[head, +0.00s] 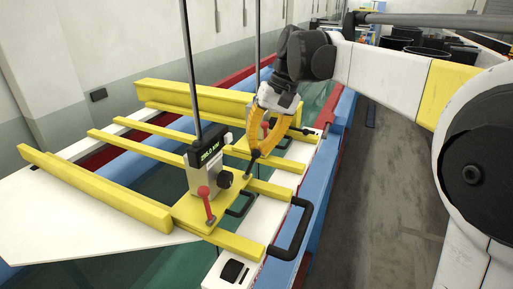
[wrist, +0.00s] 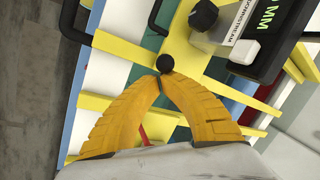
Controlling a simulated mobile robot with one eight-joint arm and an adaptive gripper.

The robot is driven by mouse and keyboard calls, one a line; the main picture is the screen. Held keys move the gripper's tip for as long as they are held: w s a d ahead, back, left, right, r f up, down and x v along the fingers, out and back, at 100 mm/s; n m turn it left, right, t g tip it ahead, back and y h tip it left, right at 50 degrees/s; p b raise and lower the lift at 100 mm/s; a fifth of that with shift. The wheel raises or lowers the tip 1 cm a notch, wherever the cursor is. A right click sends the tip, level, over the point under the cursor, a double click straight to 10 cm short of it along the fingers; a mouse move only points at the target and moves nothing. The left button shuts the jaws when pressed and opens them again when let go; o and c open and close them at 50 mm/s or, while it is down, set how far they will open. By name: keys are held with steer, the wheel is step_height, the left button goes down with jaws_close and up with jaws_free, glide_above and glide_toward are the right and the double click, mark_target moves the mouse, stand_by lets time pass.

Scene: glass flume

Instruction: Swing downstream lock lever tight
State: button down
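The downstream gauge (head: 205,152) has a lit display and stands on a yellow carriage plate (head: 195,212). Its label reads DOWNSTREAM in the wrist view (wrist: 252,22). A lever with a black ball knob (wrist: 165,63) is right at my fingertips; its dark stem (head: 249,168) slants down toward the plate in the head view. My gripper (head: 254,152) has orange fingers, which meet at the tips in the wrist view (wrist: 160,78). The ball sits just past the tips; I cannot tell whether they touch it. A red-knobbed lever (head: 206,198) stands at the plate's front.
A black round knob (head: 224,180) is on the gauge's side. Yellow bars (head: 110,190) cross the flume behind it. A black handle (head: 294,230) sticks out at the right. A second red-knobbed lever (head: 265,126) is farther back.

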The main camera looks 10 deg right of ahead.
steer(key=shift+f, duration=0.1)
steer(key=d+f+t+y+b, duration=0.1)
steer(key=b, duration=0.1)
steer(key=s+d+t+y+b, duration=0.1)
steer(key=y+b, duration=0.1)
steer(key=s+d+f+t+y+b, duration=0.1)
steer(key=y+b, duration=0.1)
steer(key=shift+f+n+b, duration=0.3)
steer(key=f+y+b, duration=0.1)
steer(key=b, duration=0.1)
steer(key=d+t+y+b, duration=0.1)
steer(key=b, duration=0.1)
steer(key=f+t+y+b, duration=0.1)
steer(key=y+b, duration=0.1)
steer(key=shift+s+d+f+n, duration=0.15)
steer(key=shift+s+f+n, duration=0.15)
steer(key=shift+s, duration=0.1)
steer(key=f+t+y+b, duration=0.1)
steer(key=y+b, duration=0.1)
steer(key=b, duration=0.1)
steer(key=shift+s+d+f, duration=0.1)
steer(key=shift+d, duration=0.05)
steer(key=shift+f+n+t+y+b, duration=0.35)
steer(key=shift+y+b, duration=0.35)
steer(key=shift+b, duration=0.5)
steer(key=shift+r, duration=0.15)
